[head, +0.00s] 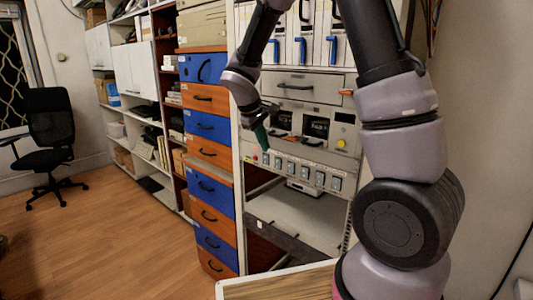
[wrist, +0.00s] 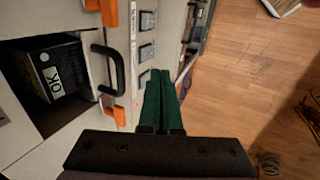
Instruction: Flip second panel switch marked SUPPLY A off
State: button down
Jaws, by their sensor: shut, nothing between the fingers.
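A pale panel strip (head: 299,170) with a row of several grey rocker switches runs across the rack below the instrument unit. My gripper (head: 262,138), with green fingers, is in front of the left end of the strip. In the wrist view the fingers (wrist: 158,78) are shut and empty, beside the panel, and hide part of it. Contact with the panel cannot be told.
An open rack shelf (head: 300,218) lies below. Blue and orange drawers (head: 211,128) stand left; open floor (head: 110,235) lies beyond.

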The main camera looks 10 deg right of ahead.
notch_tip(320, 180, up, 6)
jog(key=shift+s+a, duration=0.35)
jog(key=shift+a, duration=0.1)
jog(key=shift+d, duration=0.1)
jog(key=s+d+r+m+t+y, duration=0.2)
jog(key=s+r+m, duration=0.3)
jog(key=s, duration=0.6)
jog(key=s+d+r+m+t+y, duration=0.2)
jog(key=s+d+r+m+y, duration=0.2)
jog(key=s+r, duration=0.4)
jog(key=s+d+m, duration=0.1)
jog(key=s+m, duration=0.1)
jog(key=s, duration=0.1)
jog(key=shift+s+d, duration=0.2)
jog(key=shift+r, duration=0.1)
dwell(0.6)
